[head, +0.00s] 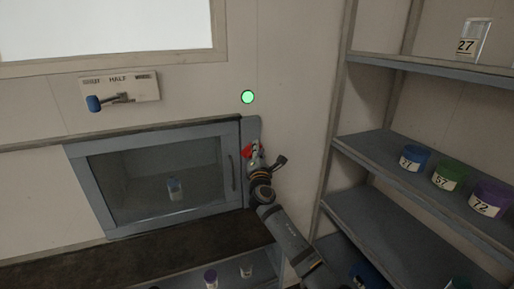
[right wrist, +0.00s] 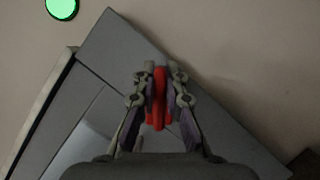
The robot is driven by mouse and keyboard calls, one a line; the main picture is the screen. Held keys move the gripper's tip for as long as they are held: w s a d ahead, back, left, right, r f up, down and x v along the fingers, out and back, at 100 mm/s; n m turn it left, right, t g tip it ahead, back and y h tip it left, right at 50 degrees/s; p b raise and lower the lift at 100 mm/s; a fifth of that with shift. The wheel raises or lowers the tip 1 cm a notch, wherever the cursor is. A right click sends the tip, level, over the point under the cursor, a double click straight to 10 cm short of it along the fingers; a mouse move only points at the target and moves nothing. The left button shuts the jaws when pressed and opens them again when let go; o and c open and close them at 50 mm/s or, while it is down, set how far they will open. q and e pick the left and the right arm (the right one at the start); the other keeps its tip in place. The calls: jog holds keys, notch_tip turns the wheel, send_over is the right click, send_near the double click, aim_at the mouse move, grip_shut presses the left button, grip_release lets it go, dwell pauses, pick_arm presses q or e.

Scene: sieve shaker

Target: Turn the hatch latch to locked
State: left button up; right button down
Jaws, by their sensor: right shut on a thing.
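The hatch (head: 160,180) is a grey-framed glass door in the wall, in the left middle of the head view, and looks closed. The red latch (head: 247,151) sits at the frame's right side, partly hidden by my gripper. In the right wrist view the red latch (right wrist: 159,98) stands between the fingers. My right gripper (head: 252,155) is shut on it; its fingers also show in the right wrist view (right wrist: 158,95). A round green light (head: 248,97) glows on the wall above the latch. My left gripper is not in view.
A blue-handled lever on a plate (head: 135,88) marked HALF is on the wall at upper left. Shelves (head: 400,160) with numbered jars stand at right. A small container (head: 174,187) shows behind the hatch glass. A dark counter (head: 150,250) runs below, with small jars lower down.

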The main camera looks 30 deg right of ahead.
jog(key=m, duration=0.1)
jog(key=m+g, duration=0.1)
jog(key=m, duration=0.1)
jog(key=m+g, duration=0.1)
jog(key=m, duration=0.1)
jog(key=shift+d+f+p, duration=0.1)
jog(key=shift+f+p, duration=0.15)
jog(key=shift+p, duration=0.15)
jog(key=shift+s+f+m+g+p, duration=0.1)
jog(key=shift+f+m+g+p, duration=0.15)
jog(key=shift+m, duration=0.55)
jog(key=shift+f+m+g+p, duration=0.15)
jog(key=shift+m+g, duration=0.2)
jog(key=shift+m, duration=0.45)
jog(key=c, duration=1.4)
grip_release()
jog(key=shift+d+r, duration=0.1)
jog(key=shift+s+a, duration=0.2)
jog(key=shift+a, duration=0.05)
jog(key=v, duration=1.1)
jog(key=shift+s, duration=0.25)
